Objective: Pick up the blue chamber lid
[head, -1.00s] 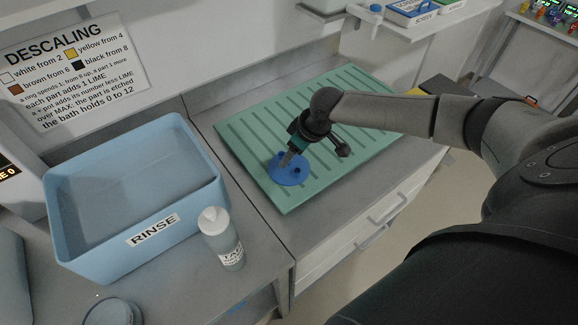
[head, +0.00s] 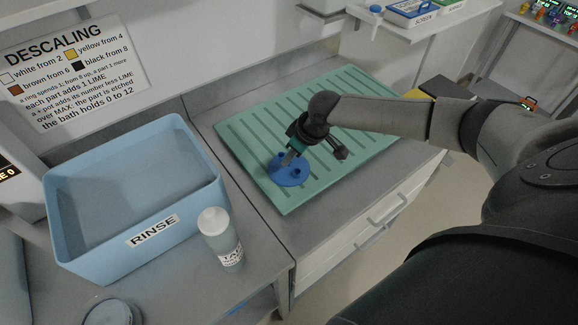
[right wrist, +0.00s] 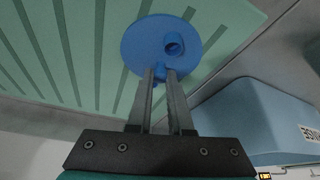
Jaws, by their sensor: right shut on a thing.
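The blue chamber lid (head: 289,171) is a flat round disc lying on the green ribbed drain mat (head: 258,140), near the mat's front left corner. In the right wrist view the lid (right wrist: 145,45) shows a short hollow port and a small knob at its near edge. My right gripper (head: 289,158) reaches down to the lid from above. In the wrist view its fingers (right wrist: 161,75) are closed on the lid's small knob. I cannot tell any gap between the lid and the mat. My left gripper is not in view.
A blue RINSE basin (head: 105,246) stands to the left, with a white-capped bottle (head: 222,240) in front of it. A round clear dish (head: 110,312) is at the bottom left. A shelf with blue and green boxes (head: 412,12) is at the back right. The mat's right part is clear.

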